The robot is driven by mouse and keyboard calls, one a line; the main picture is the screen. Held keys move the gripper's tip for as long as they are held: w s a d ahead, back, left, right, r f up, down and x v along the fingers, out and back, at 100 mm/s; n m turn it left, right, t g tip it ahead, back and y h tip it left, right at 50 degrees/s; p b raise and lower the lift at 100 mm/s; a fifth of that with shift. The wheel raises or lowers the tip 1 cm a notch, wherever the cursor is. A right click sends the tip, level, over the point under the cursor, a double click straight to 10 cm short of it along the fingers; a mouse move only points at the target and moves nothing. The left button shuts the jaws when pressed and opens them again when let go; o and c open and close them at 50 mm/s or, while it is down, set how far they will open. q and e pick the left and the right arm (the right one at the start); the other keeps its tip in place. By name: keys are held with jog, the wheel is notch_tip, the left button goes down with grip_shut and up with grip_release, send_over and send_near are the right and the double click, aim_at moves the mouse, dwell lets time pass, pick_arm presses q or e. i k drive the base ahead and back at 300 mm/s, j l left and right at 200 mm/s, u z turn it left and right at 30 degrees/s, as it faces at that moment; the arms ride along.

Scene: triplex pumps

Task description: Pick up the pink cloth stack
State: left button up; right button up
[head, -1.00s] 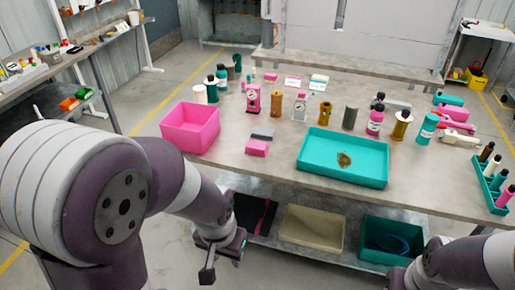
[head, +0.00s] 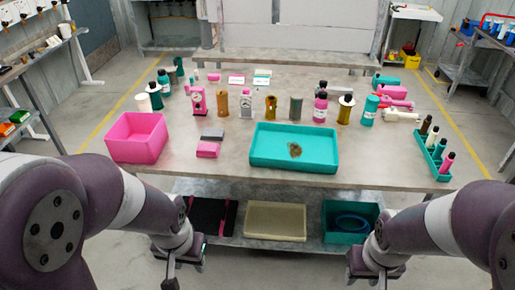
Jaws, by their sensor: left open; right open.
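A small pink block-like stack (head: 207,150) lies on the table between the pink bin and the teal tray; it looks like the pink cloth stack. A grey flat piece (head: 212,135) lies just behind it. My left gripper (head: 177,274) is open and empty, low in front of the table's front edge and below the tabletop. My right gripper (head: 372,283) is open and empty, also low in front of the table, toward the right. Both are apart from the stack, and their fingertips show only small.
A pink bin (head: 137,138) stands left of the stack and a teal tray (head: 294,148) right of it. Several bottles and canisters stand behind. A teal bottle rack (head: 432,158) is at the right. A lower shelf holds a beige bin (head: 275,221) and a teal bin (head: 350,222).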

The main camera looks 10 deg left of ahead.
aim_at(204, 150)
jog(key=j+z, duration=0.15)
jog(key=z, duration=0.3)
jog(key=i+j+z, duration=0.1)
jog(key=z, duration=0.35)
jog(key=j+z, duration=0.2)
jog(key=z, duration=0.3)
jog(key=j+z, duration=0.15)
jog(key=j, duration=0.3)
jog(key=k+j+z, duration=0.15)
jog(key=j, duration=0.25)
jog(key=j+z, duration=0.15)
jog(key=j, duration=0.3)
jog(key=k+j+z, duration=0.1)
jog(key=j, duration=0.3)
jog(key=k+j+z, duration=0.15)
jog(key=j, duration=0.25)
jog(key=k+j+z, duration=0.15)
jog(key=j, duration=0.25)
jog(key=k+j, duration=0.1)
jog(key=j, duration=0.15)
jog(key=k+j, duration=0.1)
jog(key=j, duration=0.2)
